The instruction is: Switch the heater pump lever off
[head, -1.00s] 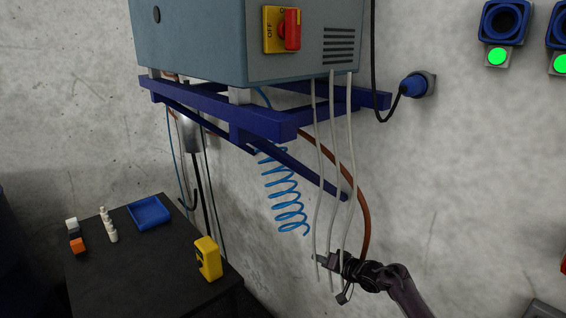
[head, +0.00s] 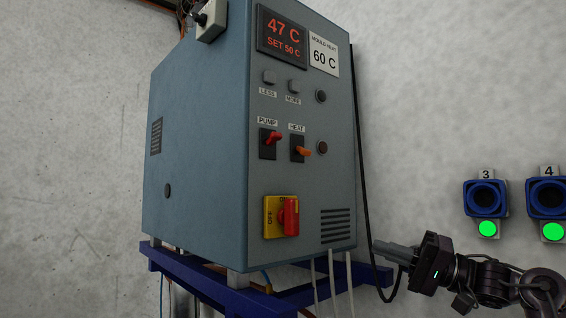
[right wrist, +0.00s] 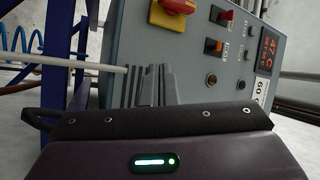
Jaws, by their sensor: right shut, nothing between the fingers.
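The pump lever (head: 273,137) is a small red lever on a black plate marked PUMP, on the front of the grey-blue heater cabinet (head: 200,150). Its red tip points up and to the right. It also shows in the right wrist view (right wrist: 226,16). My right gripper (head: 377,249) is shut and empty, to the right of the cabinet's lower front edge and below the lever, apart from it. In the right wrist view its fingers (right wrist: 150,84) lie together, pointing toward the cabinet. My left gripper is not in view.
An orange HEAT lever (head: 303,151) sits just right of the pump lever. A yellow and red main switch (head: 282,217) is below. A black cable (head: 366,200) hangs by the cabinet's right edge. Blue wall sockets (head: 486,198) are at the right.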

